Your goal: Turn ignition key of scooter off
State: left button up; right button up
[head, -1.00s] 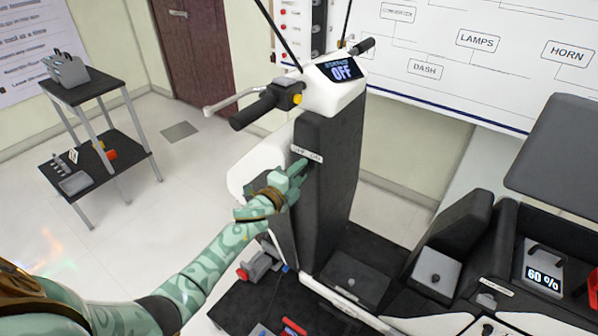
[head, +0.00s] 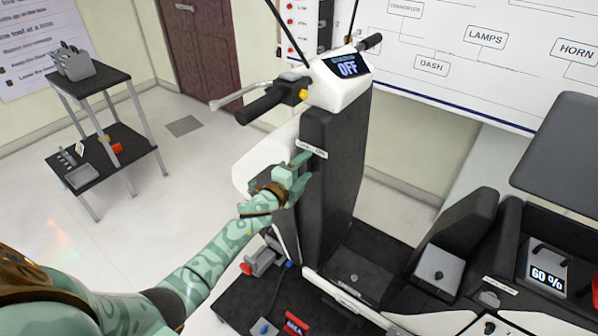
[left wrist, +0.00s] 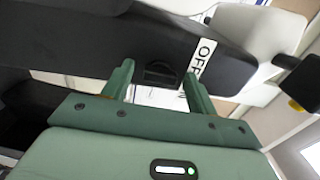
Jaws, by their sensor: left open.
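The scooter's dark front column (head: 335,180) stands upright, with a white label strip (head: 311,148) on it; part of the strip is hidden by my gripper. In the left wrist view the label (left wrist: 199,62) reads "OFF" in part. The dark ignition key (left wrist: 160,73) is small, beside that label and between my fingers, with a gap to each finger. My left gripper (head: 304,168) is open at the column; its two green fingers also show in the left wrist view (left wrist: 158,88). The dash display (head: 346,66) reads "OFF". My right gripper is not in view.
The handlebar grip (head: 262,106) and brake lever (head: 240,96) stick out above my left arm. A shelf cart (head: 95,110) stands at the left. The scooter seat (head: 460,235) and a "60 %" battery (head: 543,276) are at the right.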

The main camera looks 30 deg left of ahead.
pick_arm(q)
jog(key=s+a+p, duration=0.1)
jog(key=s+a, duration=0.1)
jog(key=s, duration=1.4)
jog(key=shift+a, duration=0.15)
